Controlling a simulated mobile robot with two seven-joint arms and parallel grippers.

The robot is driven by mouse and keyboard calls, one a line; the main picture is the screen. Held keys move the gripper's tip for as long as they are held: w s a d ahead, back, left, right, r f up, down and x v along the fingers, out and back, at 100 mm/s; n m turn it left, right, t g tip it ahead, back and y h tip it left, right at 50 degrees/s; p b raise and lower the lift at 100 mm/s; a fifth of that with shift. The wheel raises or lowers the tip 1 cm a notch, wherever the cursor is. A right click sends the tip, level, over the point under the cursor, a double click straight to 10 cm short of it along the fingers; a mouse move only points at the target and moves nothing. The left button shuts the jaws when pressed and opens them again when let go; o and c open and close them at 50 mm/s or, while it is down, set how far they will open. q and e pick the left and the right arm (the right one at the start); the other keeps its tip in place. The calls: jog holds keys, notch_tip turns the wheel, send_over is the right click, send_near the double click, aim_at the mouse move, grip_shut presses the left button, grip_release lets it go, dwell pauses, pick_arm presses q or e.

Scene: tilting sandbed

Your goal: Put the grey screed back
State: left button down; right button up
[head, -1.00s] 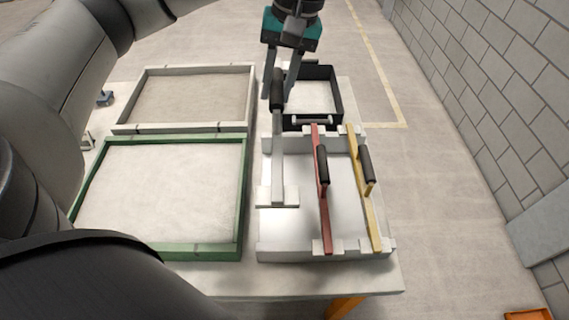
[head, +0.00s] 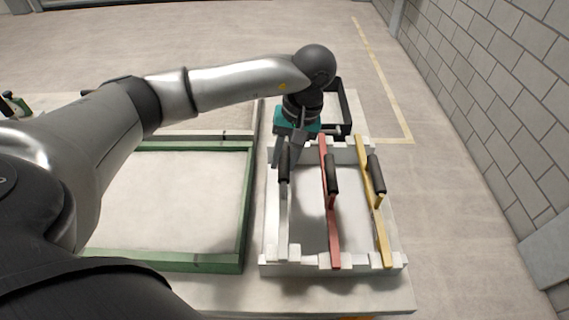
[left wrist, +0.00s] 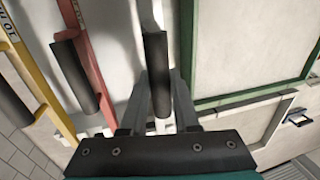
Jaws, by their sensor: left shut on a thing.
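The grey screed (head: 284,215) is a long bar with a black handle. It lies lengthwise along the left side of the white rack (head: 308,267), its near end between white blocks at the rack's front edge. I cannot tell whether it rests fully on the rack. My left gripper (head: 285,156) is shut on the black handle near the rack's far end. In the left wrist view the handle (left wrist: 157,75) stands between the two fingers. The red screed (head: 331,225) and yellow screed (head: 376,215) lie across the rack to the right. My right gripper is not in view.
A green-framed sandbed (head: 165,262) lies left of the rack. A pale-framed bed (head: 215,133) is behind it, partly hidden by my arm. A black-walled tray (head: 346,108) stands behind the rack. Clear floor and a block wall are to the right.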

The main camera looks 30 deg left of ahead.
pick_arm(q)
jog(key=shift+x, duration=0.85)
jog(key=shift+w+d, duration=0.15)
jog(key=shift+f+b, duration=0.6)
jog(key=shift+b, duration=0.1)
jog(key=c, duration=0.7)
grip_release()
jog(key=shift+o, duration=0.2)
jog(key=shift+r+p, duration=0.5)
jog(key=shift+p, duration=0.05)
jog(key=p+v, duration=0.1)
jog(key=v, duration=1.1)
